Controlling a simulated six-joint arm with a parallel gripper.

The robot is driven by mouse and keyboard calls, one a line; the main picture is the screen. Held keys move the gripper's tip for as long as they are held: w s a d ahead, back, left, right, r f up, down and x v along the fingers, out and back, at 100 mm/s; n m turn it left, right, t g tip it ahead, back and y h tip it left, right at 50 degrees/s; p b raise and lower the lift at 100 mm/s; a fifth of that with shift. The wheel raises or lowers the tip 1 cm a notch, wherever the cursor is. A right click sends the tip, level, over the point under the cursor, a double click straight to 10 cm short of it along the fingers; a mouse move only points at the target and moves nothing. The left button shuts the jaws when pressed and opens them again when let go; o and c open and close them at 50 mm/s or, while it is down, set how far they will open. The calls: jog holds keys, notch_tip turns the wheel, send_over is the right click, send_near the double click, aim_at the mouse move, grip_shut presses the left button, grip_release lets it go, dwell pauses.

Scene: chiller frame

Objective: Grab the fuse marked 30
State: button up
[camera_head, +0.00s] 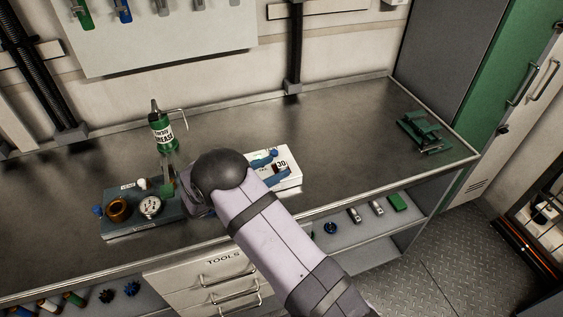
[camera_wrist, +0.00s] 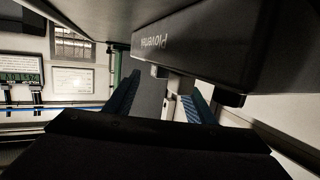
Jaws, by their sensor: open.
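The label "30" shows on a small white and dark fuse (camera_head: 282,164) at the right part of a white tray (camera_head: 289,182) on the bench. A blue item lies just left of it. My arm covers the left part of this tray in the head view. My gripper (camera_wrist: 160,102) shows in the wrist view with its two blue fingers spread apart. I see nothing clearly held between them. In the head view my gripper is hidden or too unclear to place, behind the arm's black joint. The fuse cannot be made out in the wrist view.
A dark tray (camera_head: 146,229) with a copper coil and a gauge lies left of my arm. A green grease bottle (camera_head: 161,133) stands behind it. A green device (camera_head: 425,131) sits at the bench's right end. The bench between is clear.

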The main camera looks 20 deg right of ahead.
jog(key=shift+x, duration=1)
jog(key=c, duration=1.2)
jog(key=shift+o, duration=0.2)
jog(key=shift+r, duration=0.1)
notch_tip(320, 180, up, 10)
jog(key=b, duration=0.2)
